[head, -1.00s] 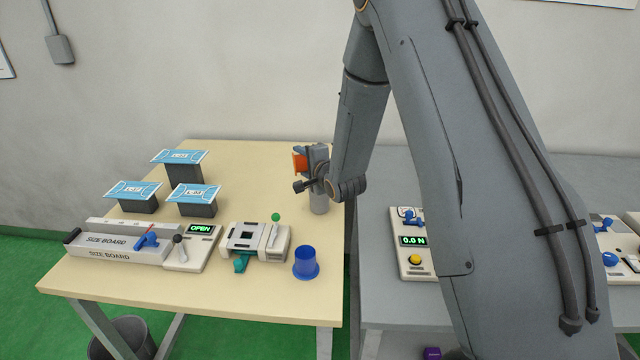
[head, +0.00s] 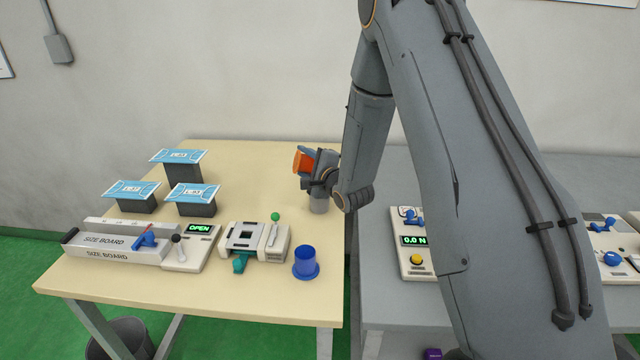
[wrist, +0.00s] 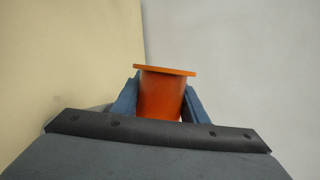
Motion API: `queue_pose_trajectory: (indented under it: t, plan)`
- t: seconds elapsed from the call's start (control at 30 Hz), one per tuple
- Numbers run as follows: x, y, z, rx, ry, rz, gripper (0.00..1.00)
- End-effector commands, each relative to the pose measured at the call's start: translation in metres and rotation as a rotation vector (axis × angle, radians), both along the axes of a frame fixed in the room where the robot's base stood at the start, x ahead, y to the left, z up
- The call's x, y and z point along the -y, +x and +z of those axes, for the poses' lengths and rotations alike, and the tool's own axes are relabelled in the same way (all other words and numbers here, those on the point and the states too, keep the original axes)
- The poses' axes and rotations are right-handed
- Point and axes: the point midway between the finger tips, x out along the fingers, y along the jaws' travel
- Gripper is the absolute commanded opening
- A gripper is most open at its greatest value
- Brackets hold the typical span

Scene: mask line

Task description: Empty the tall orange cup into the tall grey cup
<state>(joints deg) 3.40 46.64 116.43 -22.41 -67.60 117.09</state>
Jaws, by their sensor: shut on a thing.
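The orange cup (head: 302,161) is held in my gripper (head: 313,162) at the back right of the wooden table, tilted in the head view. In the wrist view the orange cup (wrist: 162,95) sits between the two blue-grey fingers of my gripper (wrist: 160,98), with its flat rim edge showing at the far end. Its inside is hidden. The grey cup (head: 319,205) stands on the table just below my gripper. Its upper part is hidden behind my gripper, so I cannot tell whether the two cups touch.
A blue cup (head: 306,263) stands at the table's front right. A device with a green knob (head: 258,240), a size board (head: 118,243) reading OPEN and several stands with blue cards (head: 193,193) fill the left and front. A grey table (head: 382,290) adjoins at right.

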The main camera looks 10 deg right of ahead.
Motion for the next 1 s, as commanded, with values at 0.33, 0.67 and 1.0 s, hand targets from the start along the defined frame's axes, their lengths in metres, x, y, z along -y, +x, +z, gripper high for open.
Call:
queue_pose_trajectory:
  t: [0.33,0.67,1.0]
  plan:
    - [-0.009,0.001,0.003,-0.025,-0.397,-0.008,0.16]
    - [-0.01,0.001,-0.001,-0.031,-0.478,-0.008,0.16]
    - [-0.019,0.002,-0.011,-0.051,-0.713,-0.015,0.16]
